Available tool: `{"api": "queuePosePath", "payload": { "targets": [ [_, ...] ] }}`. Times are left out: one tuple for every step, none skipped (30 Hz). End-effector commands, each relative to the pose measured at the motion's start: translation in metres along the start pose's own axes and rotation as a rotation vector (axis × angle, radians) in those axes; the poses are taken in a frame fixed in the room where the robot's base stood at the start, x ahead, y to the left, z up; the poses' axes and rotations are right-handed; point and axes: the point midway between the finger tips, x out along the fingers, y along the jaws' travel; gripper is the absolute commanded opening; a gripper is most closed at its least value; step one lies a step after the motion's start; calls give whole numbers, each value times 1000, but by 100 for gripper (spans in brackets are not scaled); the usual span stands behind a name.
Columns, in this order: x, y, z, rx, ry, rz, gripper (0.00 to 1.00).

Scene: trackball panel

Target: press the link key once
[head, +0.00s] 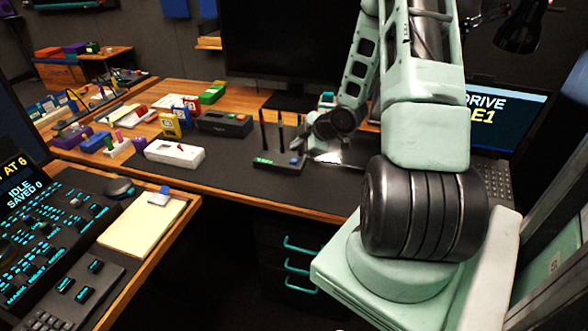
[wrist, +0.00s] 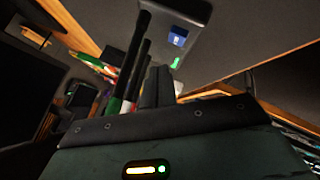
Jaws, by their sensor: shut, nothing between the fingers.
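A dark panel (head: 272,163) with upright black sticks lies on the desk mat in the middle of the head view. It carries a small blue key (head: 293,161) and a green lit mark. The wrist view shows the blue key (wrist: 177,38) and the green mark on a grey panel face. I cannot read a link label on any key. My gripper (head: 298,144) is beside the sticks, just above the panel, partly hidden by my own wrist. In the wrist view its dark fingers (wrist: 159,84) are together with nothing between them. They appear apart from the blue key.
A console (head: 60,225) with many lit keys and a screen reading IDLE, SAVED 0 stands at the left. A yellow pad (head: 140,228) lies beside it. A white box (head: 174,153), a dark box (head: 225,123), a monitor (head: 290,45) and a laptop (head: 497,170) surround the mat.

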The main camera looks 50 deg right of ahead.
Motion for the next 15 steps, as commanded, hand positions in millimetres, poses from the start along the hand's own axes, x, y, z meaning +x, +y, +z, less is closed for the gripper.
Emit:
{"api": "queuePosePath", "payload": {
  "targets": [
    [8,-6,6,0,0,-1,0],
    [10,-7,7,0,0,0,0],
    [12,-9,8,-1,1,0,0],
    [14,-10,9,-1,1,0,0],
    [14,-10,10,-1,1,0,0],
    [15,-11,11,-1,1,1,0],
    [16,-11,11,-1,1,1,0],
    [16,-11,11,-1,1,1,0],
    [16,-11,11,-1,0,1,0],
    [16,-11,11,-1,0,1,0],
    [15,-11,11,-1,0,1,0],
    [15,-11,11,-1,0,1,0],
    [15,-11,11,-1,0,1,0],
    [15,-11,11,-1,0,1,0],
    [15,-11,11,-1,0,1,0]
  ]
}}
